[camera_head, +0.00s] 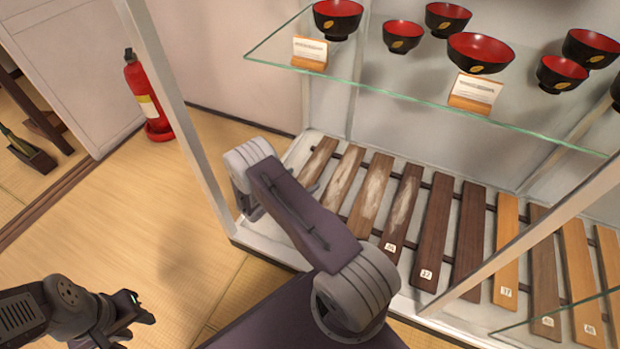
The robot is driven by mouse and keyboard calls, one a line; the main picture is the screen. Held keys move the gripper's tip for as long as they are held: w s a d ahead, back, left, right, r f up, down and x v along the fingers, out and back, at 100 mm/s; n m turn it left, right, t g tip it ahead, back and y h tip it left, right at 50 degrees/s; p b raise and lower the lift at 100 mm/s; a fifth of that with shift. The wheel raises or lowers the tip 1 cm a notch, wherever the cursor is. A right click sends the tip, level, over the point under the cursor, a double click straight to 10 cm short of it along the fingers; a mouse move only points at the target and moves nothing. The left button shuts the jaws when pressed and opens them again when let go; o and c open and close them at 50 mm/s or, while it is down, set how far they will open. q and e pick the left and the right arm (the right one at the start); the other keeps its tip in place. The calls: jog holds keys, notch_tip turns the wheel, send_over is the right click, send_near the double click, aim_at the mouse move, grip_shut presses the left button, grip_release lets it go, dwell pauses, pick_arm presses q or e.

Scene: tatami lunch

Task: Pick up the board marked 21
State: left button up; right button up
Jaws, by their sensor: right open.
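Several long wooden boards lie side by side on dark rails in the lower part of a glass-shelved case. Small white tags show on some: a worn brown board (402,205), a dark brown board (434,230), an orange-brown board (507,240) and others further right. The tags are too small to read surely, so I cannot tell which is marked 21. My own arm covers the lower ends of the left boards, including a pale worn one (371,195). My left gripper (128,312) is low at the left above the floor, away from the boards; its jaws are unclear. My right gripper is not visible.
A glass shelf (400,91) with red-and-black bowls (480,52) and small cards overhangs the boards. A pale case post (180,110) and a slanted frame bar stand in front. A red fire extinguisher (146,95) stands at the back left. The tatami floor (120,215) is open at left.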

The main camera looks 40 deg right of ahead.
aim_at(307, 177)
jog(key=b+x, duration=0.3)
jog(key=x, duration=0.1)
jog(key=shift+w+f+b, duration=0.25)
jog(key=shift+f+b, duration=0.1)
jog(key=shift+f, duration=0.1)
jog(key=shift+d+r, duration=0.1)
jog(key=shift+d, duration=0.05)
jog(key=shift+w+r, duration=0.1)
jog(key=c, duration=1.7)
